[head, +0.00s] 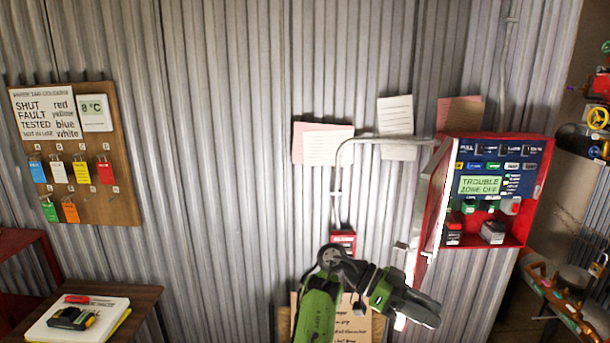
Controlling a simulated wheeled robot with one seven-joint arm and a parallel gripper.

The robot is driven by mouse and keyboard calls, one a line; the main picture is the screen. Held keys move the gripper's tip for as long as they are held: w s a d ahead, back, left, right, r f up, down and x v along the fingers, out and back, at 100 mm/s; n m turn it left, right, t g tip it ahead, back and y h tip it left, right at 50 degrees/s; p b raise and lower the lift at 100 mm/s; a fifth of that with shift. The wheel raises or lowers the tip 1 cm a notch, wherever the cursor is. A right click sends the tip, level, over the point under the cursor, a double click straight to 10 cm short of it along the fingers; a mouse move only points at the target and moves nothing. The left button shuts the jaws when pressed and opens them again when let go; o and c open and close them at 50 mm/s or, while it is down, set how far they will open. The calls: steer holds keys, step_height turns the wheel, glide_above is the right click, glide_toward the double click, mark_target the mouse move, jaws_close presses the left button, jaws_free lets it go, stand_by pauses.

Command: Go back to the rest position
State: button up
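My green and dark arm rises from the bottom edge in the head view. My gripper (418,308) points right and slightly down, below the red panel box (487,240). It appears apart from the box, in front of the corrugated wall. A small pale spot shows under the gripper, and I cannot tell what it is. The finger gap is not clear, so I cannot tell whether the gripper is open or shut.
The red box's door (437,200) stands open on its left. A small red unit (342,243) is on the wall behind my arm. A tag board (125,200) hangs at left above a wooden table (140,300). Pipes and valves (598,118) stand at right.

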steer(key=s+d+n+t+y, duration=0.1)
steer(key=s+d+n+y, duration=0.3)
steer(key=s+d+y, duration=0.55)
steer(key=s+a+n+t+y, duration=0.3)
steer(key=s+a+n+t, duration=0.8)
steer(key=s+a+n, duration=0.5)
steer(key=shift+s+a+r+n+t+y, duration=0.35)
steer(key=shift+a+r+n, duration=0.1)
steer(key=shift+a+n, duration=0.45)
